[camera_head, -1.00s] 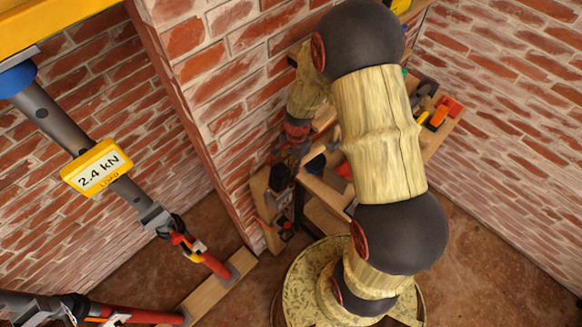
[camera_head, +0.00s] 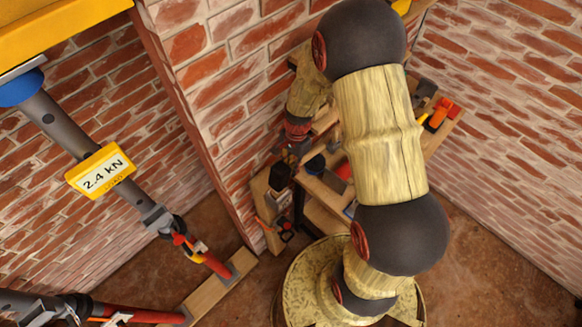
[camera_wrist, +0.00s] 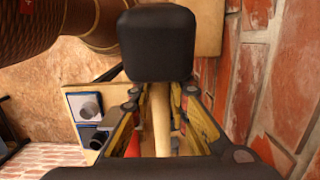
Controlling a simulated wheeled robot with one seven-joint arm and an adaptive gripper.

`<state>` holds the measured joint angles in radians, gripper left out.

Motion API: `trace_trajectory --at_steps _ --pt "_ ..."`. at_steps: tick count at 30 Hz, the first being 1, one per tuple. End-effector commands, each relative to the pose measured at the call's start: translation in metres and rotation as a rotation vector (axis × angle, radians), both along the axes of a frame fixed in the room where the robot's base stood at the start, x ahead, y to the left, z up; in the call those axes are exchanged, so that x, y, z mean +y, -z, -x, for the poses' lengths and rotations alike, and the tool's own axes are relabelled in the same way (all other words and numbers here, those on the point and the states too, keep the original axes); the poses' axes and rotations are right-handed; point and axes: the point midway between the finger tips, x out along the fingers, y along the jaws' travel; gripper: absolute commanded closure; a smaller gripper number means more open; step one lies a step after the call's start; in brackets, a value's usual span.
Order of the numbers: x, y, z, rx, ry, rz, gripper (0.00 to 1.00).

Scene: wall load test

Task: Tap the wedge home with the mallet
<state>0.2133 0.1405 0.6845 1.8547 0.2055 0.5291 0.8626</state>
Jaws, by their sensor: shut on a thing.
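In the wrist view, my gripper (camera_wrist: 160,104) is shut around the pale wooden handle (camera_wrist: 161,125) of the mallet. The mallet's black, blocky head (camera_wrist: 157,43) shows large beyond the fingers and hides what lies behind it. In the head view, my gripper (camera_head: 293,152) is small and dark beside the brick corner, near the wooden shelving. I cannot pick out the wedge for sure in either view. A grey and red prop (camera_head: 133,190) with a yellow display reading 2.4 kN stands at the left, its foot on a wooden plank (camera_head: 207,296).
The brick wall corner (camera_head: 200,130) stands between the prop and my gripper. A wooden shelf unit (camera_head: 330,190) with several tools is close to my gripper. A yellow beam (camera_head: 60,25) crosses the top left. Brick wall is close at the right of the wrist view.

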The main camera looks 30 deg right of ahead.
Motion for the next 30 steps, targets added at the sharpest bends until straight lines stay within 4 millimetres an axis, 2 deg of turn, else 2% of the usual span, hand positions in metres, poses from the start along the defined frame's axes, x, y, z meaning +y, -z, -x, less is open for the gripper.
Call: trace_trajectory --at_steps 5,22,30 --pt "0.0 -0.008 -0.001 -0.001 0.0 0.001 1.0" --pt "0.0 -0.058 -0.001 -0.002 0.0 0.0 1.0" --pt "0.0 -0.06 0.0 -0.001 0.0 0.0 1.0"
